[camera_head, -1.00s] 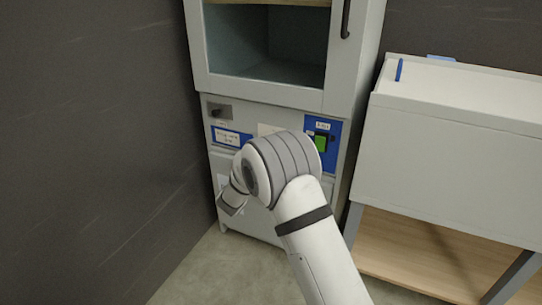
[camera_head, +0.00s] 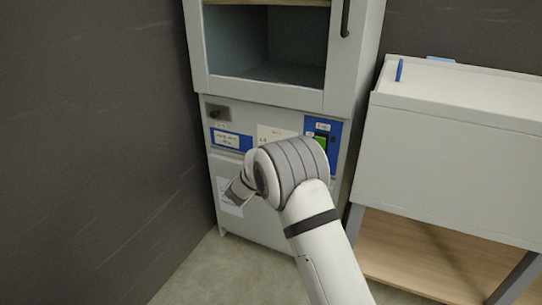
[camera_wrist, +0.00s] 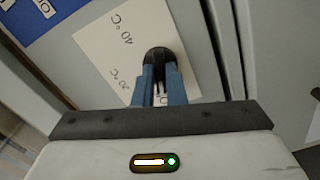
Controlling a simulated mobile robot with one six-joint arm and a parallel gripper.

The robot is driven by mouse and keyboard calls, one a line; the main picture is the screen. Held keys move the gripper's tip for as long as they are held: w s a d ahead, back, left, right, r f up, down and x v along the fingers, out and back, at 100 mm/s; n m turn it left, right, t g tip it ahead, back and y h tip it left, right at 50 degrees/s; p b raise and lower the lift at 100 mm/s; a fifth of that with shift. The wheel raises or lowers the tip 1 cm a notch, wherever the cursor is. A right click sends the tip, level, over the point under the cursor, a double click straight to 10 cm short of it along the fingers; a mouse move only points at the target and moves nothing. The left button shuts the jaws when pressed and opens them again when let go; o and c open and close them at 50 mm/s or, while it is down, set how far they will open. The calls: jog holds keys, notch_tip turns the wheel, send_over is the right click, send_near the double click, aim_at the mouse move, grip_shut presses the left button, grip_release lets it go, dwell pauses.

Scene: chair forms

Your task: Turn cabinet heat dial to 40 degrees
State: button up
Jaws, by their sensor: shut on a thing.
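The cabinet's heat dial (camera_wrist: 158,56) is a black knob on a white label plate (camera_wrist: 108,44). The plate reads 40 °C and 20 °C, both upside down in the wrist view. My gripper (camera_wrist: 162,78) has its two blue-grey fingers shut on the dial. Which mark the dial points at I cannot tell, as the fingers cover part of it. In the head view the plate (camera_head: 272,132) shows just above my arm, which hides the dial and the fingertips.
The grey cabinet (camera_head: 262,92) has a dark knob (camera_head: 216,112) at the upper left of its panel and a green switch (camera_head: 320,143) at the right. A dark wall (camera_head: 90,150) stands close on the left. A grey bench unit (camera_head: 450,130) stands on the right.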

grip_shut()
jog(key=shift+m, duration=0.4)
jog(key=shift+f+m+b, duration=0.2)
jog(key=shift+m+b, duration=2.5)
jog(key=shift+m, duration=10.9)
